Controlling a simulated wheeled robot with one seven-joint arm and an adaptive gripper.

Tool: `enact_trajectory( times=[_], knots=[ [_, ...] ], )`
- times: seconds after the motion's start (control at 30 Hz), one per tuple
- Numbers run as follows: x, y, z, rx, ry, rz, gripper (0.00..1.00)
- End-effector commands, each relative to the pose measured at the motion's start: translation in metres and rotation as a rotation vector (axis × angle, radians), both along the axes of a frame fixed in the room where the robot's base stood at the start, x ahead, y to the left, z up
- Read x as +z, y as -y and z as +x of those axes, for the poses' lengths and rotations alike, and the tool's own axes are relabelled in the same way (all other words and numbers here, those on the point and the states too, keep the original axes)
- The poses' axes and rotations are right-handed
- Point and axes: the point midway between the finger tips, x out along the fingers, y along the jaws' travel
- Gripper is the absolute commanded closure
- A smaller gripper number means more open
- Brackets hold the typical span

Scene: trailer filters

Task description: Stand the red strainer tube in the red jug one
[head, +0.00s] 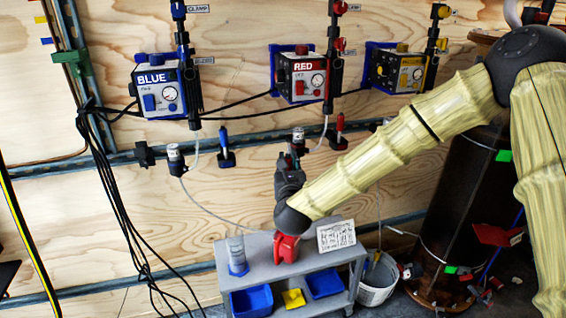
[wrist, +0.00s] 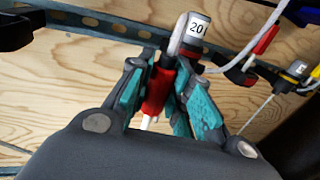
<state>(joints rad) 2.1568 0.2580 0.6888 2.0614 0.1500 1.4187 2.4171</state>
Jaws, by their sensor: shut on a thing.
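My gripper (wrist: 172,88) is shut on a red sleeve (wrist: 158,90), which appears to be the red strainer tube. Pale tubing shows below the sleeve and a pale bent piece rises above it. In the head view my gripper (head: 294,156) is up by the wall rail, below the red pump box; the held tube is hard to make out there. A red vessel (head: 286,247), seemingly the red jug, stands on the cart top below my wrist. My arm hides part of it. Its opening is not clearly visible.
A grey cylinder marked 20 (wrist: 196,28) is just beyond my fingertips. The cart (head: 225,262) also bears a clear blue-based jug (head: 237,256) and a printed card (head: 336,236). A red clip (head: 340,131) and blue clip (head: 225,148) are on the rail. A bucket (head: 377,284) stands right of the cart.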

Motion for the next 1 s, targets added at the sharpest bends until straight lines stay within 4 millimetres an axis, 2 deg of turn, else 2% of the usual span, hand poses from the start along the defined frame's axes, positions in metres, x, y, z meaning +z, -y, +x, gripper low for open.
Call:
enact_trajectory(
  times=[1.0],
  knots=[
    [-0.059, 0.000, 0.000, -0.001, 0.001, 0.001, 1.00]
  ],
)
